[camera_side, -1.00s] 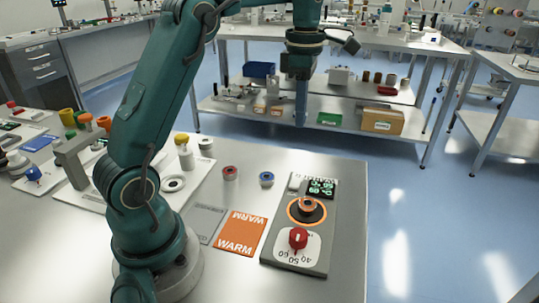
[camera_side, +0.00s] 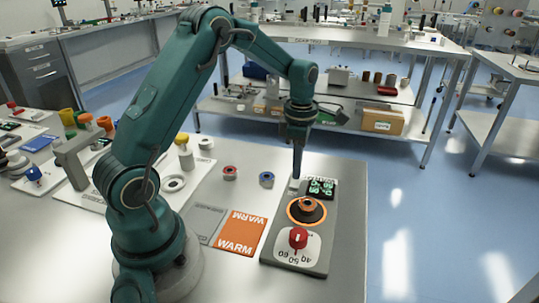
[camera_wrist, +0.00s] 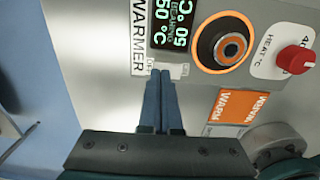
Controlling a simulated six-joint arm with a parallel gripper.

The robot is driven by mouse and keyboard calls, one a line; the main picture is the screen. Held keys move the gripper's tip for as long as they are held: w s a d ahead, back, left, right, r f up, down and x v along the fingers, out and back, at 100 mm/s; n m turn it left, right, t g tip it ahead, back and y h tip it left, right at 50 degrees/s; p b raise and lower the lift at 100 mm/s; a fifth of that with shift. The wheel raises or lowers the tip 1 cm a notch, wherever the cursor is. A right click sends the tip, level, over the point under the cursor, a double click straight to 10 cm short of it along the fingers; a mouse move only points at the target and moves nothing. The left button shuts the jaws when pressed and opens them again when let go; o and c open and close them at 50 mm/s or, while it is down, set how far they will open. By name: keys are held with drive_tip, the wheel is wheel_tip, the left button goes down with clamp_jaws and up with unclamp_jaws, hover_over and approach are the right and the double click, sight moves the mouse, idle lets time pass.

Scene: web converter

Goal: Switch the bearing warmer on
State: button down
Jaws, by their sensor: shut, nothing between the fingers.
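The bearing warmer (camera_side: 284,256) is a grey slab at the right of the bench, with a lit green display (camera_side: 321,187), an orange ring around a dark cone (camera_side: 307,209) and a red heat knob (camera_side: 298,238). A small pale switch (camera_wrist: 176,70) sits beside the display, below the WARMER label in the wrist view. My gripper (camera_side: 297,176) is shut and empty, pointing down at the switch end of the warmer. In the wrist view its fingertips (camera_wrist: 160,78) overlap the switch's edge and partly hide it. I cannot tell whether they touch it.
An orange WARM card (camera_side: 241,232) and a grey card (camera_side: 205,223) lie left of the warmer. A red ring (camera_side: 230,173) and a blue ring (camera_side: 266,179) stand behind them. Fixtures crowd the bench's left side. The strip right of the warmer is clear.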

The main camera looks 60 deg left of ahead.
sight(295, 183)
drive_tip(key=shift+f, duration=0.3)
drive_tip(key=shift+w+f, duration=0.1)
drive_tip(key=shift+f, duration=0.2)
drive_tip(key=shift+d, duration=0.1)
drive_tip(key=shift+s+d+r, duration=0.15)
drive_tip(key=shift+s+d, duration=0.35)
drive_tip(key=shift+s, duration=0.15)
drive_tip(key=shift+a+r, duration=0.1)
drive_tip(key=shift+r, duration=0.35)
wheel_tip(295, 183, up, 13)
drive_tip(key=shift+r, duration=0.15)
